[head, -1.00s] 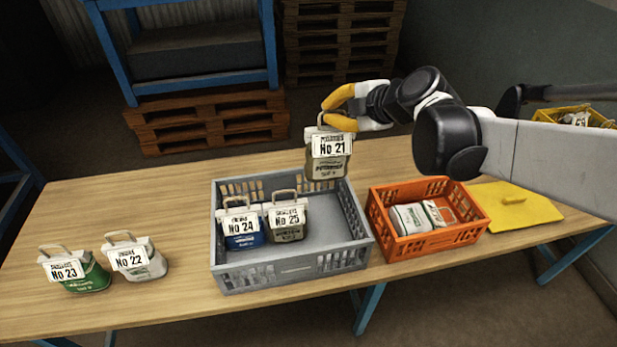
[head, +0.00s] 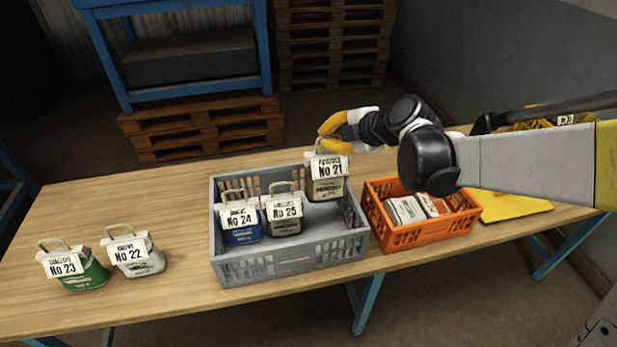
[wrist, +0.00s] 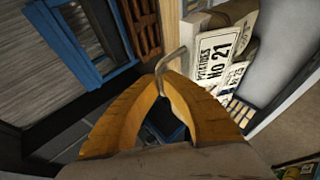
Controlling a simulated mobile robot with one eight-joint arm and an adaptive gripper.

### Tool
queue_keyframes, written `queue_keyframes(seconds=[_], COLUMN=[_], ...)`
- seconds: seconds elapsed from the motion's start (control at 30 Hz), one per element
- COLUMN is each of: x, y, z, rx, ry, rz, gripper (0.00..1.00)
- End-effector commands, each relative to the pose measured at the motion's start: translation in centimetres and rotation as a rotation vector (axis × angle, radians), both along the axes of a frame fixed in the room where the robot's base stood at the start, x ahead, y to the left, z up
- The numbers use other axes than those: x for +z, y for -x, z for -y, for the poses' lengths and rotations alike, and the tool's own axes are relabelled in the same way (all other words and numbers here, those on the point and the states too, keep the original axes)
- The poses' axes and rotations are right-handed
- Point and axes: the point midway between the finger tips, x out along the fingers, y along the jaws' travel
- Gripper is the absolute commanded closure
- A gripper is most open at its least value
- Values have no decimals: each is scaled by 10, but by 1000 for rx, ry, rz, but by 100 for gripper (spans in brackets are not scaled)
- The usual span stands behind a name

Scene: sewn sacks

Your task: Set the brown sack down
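The brown sack labelled No 21 (head: 327,188) hangs upright by its handle from my gripper (head: 322,140), inside the back right part of the grey crate (head: 290,263). I cannot tell whether its base touches the crate floor. The blue sack No 24 (head: 241,233) and the brownish sack No 25 (head: 285,222) stand in the crate's left half.
An orange crate (head: 400,243) with white sacks lies close to the right of the grey crate. A yellow board (head: 515,207) lies further right. Green sack No 23 (head: 85,272) and white sack No 22 (head: 145,260) stand on the table's left. The crate's front right is free.

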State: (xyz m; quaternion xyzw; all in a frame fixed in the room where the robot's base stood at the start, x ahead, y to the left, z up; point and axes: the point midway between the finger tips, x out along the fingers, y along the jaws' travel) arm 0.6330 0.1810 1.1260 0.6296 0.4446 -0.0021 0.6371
Motion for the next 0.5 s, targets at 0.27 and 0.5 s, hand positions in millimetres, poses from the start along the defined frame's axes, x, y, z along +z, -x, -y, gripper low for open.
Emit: queue_keyframes(seconds=[0.27, 0.5], x=[-70, -87], y=[0, 0], z=[-1, -1], rx=[1, 1], ry=[-1, -1], rz=[1, 1], gripper=[100, 100])
